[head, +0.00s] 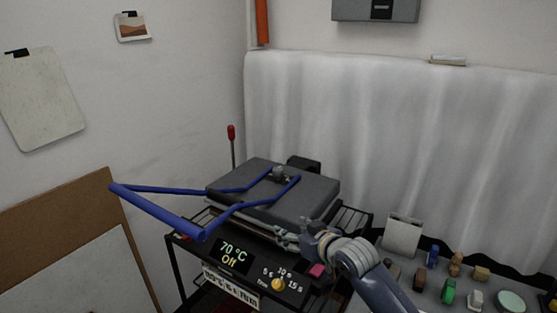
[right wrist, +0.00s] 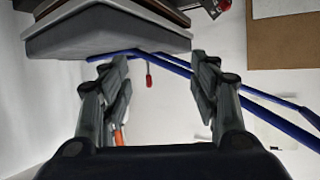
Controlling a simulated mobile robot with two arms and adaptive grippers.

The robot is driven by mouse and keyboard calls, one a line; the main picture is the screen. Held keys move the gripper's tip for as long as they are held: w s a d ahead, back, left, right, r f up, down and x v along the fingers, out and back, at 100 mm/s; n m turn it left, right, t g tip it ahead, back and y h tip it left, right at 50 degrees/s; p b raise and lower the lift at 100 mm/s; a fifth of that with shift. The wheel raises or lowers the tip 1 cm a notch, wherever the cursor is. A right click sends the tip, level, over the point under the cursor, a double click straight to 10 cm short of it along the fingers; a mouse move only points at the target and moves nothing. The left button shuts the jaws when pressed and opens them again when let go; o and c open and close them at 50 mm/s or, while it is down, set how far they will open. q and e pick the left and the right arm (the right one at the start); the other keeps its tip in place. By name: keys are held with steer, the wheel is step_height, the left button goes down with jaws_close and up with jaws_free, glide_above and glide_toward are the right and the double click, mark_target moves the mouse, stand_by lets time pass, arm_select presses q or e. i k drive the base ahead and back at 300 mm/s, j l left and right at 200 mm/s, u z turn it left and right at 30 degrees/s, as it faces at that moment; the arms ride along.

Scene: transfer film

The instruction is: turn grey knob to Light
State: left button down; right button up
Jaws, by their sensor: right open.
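The heat press (head: 300,195) stands on a black wire cart, with a flat grey top plate and a blue handle (head: 150,210) reaching out to the left. A small grey knob (head: 279,172) sits on top of the plate, between the handle's arms; no Light marking is legible. My right gripper (head: 287,236) is open and empty at the press's front right edge, below the knob and apart from it. In the right wrist view the open fingers (right wrist: 160,65) have nothing between them in their grip; the grey plate and blue handle show beyond. My left gripper is out of view.
The front panel has a display (head: 231,254) reading 70 °C and Off, a yellow timer knob (head: 278,284) and a pink button (head: 317,270). A red-tipped lever (head: 231,132) stands behind. Several small coloured items sit on a surface at right. Room above the press is free.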

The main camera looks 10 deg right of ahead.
mark_target(277, 172)
steer(key=i+l, duration=0.2)
steer(key=i, duration=0.25)
steer(key=i+l, duration=0.2)
steer(key=i, duration=0.3)
